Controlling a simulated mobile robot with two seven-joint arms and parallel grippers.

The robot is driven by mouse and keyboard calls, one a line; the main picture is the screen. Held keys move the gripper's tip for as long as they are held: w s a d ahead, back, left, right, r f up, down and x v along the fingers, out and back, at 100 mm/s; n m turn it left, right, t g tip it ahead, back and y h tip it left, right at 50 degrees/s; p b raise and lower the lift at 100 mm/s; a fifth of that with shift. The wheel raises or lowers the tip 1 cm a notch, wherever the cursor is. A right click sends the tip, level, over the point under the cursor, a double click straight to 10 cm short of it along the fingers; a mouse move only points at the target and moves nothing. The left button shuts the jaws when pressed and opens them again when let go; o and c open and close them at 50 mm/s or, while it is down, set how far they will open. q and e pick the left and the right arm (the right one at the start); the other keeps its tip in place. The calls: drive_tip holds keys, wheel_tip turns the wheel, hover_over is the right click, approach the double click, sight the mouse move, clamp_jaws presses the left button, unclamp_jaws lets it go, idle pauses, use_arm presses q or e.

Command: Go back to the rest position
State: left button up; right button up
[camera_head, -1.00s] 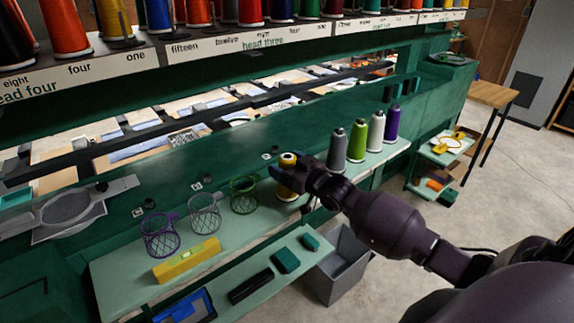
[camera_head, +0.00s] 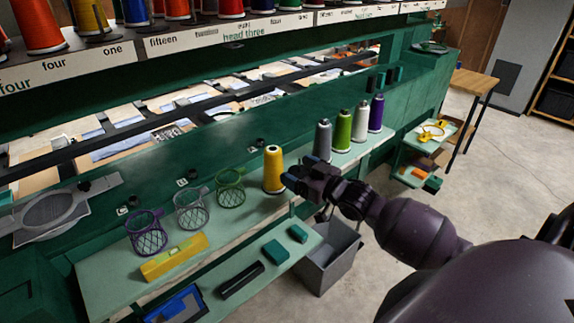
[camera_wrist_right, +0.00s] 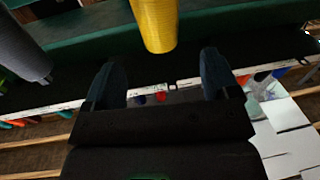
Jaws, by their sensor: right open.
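My right gripper (camera_head: 292,178) is open and empty, just to the right of a yellow thread cone (camera_head: 273,170) on the pale green shelf. The cone stands upright and looks apart from the fingers. In the right wrist view the two dark fingers of the right gripper (camera_wrist_right: 165,85) are spread wide, with the yellow cone (camera_wrist_right: 155,22) beyond the gap between them. My left gripper is not in view.
Grey, green, white and purple cones (camera_head: 343,130) stand right of the gripper. Wire baskets (camera_head: 191,209) and a yellow level (camera_head: 174,256) are to the left on the shelf (camera_head: 110,275). A grey bin (camera_head: 328,258) stands below.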

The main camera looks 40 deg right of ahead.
drive_tip(key=shift+v, duration=0.8)
drive_tip(key=s+a+f+g+h, duration=0.1)
drive_tip(key=s+a+f+g, duration=0.1)
drive_tip(key=s+a+f, duration=0.2)
drive_tip(key=s+a+f+m+g+h, duration=0.1)
drive_tip(key=s+a+f, duration=0.3)
drive_tip(key=s+f, duration=0.4)
drive_tip(key=s+a+f+m+g+h, duration=0.1)
drive_tip(key=s+a+f+g+h, duration=0.1)
drive_tip(key=s+f, duration=0.4)
wheel_tip(320, 180, down, 4)
drive_tip(key=a+g, duration=0.1)
drive_tip(key=a, duration=0.1)
drive_tip(key=shift+s+a, duration=0.25)
drive_tip(key=shift+s, duration=0.15)
